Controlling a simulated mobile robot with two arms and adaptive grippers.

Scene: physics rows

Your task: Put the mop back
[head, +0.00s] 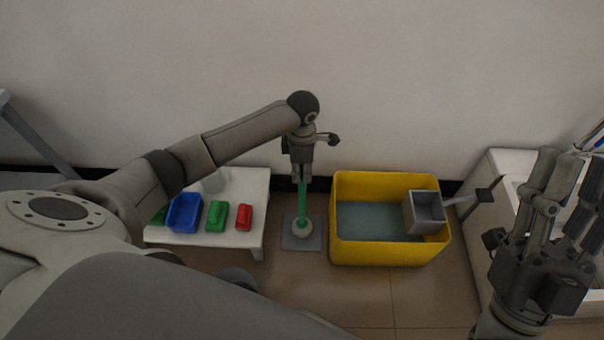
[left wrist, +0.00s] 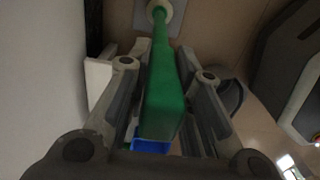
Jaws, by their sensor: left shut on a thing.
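The mop has a green handle (head: 302,197) and a pale round head (head: 302,230). It stands about upright over a grey square plate (head: 288,244) on the floor. I cannot tell whether the head touches the plate. My left gripper (head: 301,174) points down and is shut on the upper handle. In the left wrist view the green handle (left wrist: 165,90) runs between the fingers to the pale head (left wrist: 162,8); the wide grip end is nearest the camera. My right gripper (head: 568,160) is raised at the right, open and empty, away from the mop.
A yellow tub (head: 385,252) with bluish water and a grey dipper box (head: 423,212) stands right of the plate. A low white table (head: 250,186) at left holds a blue tray (head: 185,213), a green block (head: 216,215) and a red block (head: 244,217). A wall is behind.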

